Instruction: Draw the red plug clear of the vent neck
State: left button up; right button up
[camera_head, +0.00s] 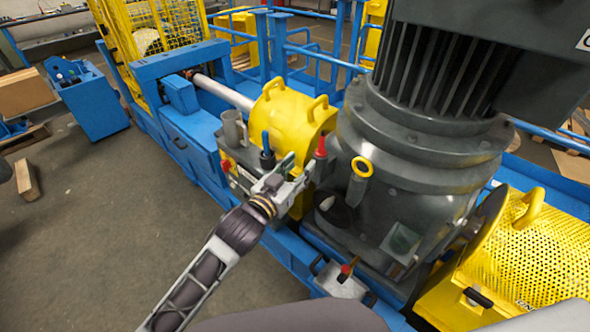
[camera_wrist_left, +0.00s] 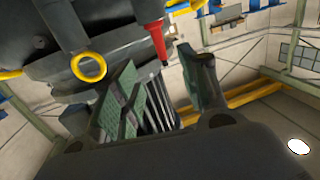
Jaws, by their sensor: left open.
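The red plug (camera_head: 321,147) stands with its narrow end up on a dark grey neck (camera_head: 320,166) at the left side of the big grey motor housing. It also shows in the left wrist view (camera_wrist_left: 153,38), with its tip toward the gap between my fingers. My left gripper (camera_head: 301,168) is open and empty, just left of and slightly below the plug in the head view. In the left wrist view its green-grey finger pads (camera_wrist_left: 158,62) stand apart, and the plug does not appear gripped. How deep the plug sits in the neck is hidden. My right gripper is not in view.
A tube with a yellow ring (camera_head: 362,167) stands right of the plug. The ribbed grey motor (camera_head: 430,130) rises behind it. A yellow cover with handles (camera_head: 290,112) and a blue-handled item (camera_head: 266,150) are close on the left. Open floor (camera_head: 100,250) lies at lower left.

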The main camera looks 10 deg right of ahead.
aim_at(320, 144)
pick_arm(q)
jog(key=shift+w, duration=0.1)
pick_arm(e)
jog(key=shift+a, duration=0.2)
pick_arm(q)
jog(key=shift+d, duration=0.1)
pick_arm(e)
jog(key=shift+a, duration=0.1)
pick_arm(q)
jog(key=shift+p+x, duration=0.55)
jog(key=shift+x, duration=3.2)
jog(key=shift+p+x, duration=0.3)
jog(key=shift+x, duration=2.75)
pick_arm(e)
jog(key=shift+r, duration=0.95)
pick_arm(q)
jog(key=shift+c, duration=0.4)
grip_shut()
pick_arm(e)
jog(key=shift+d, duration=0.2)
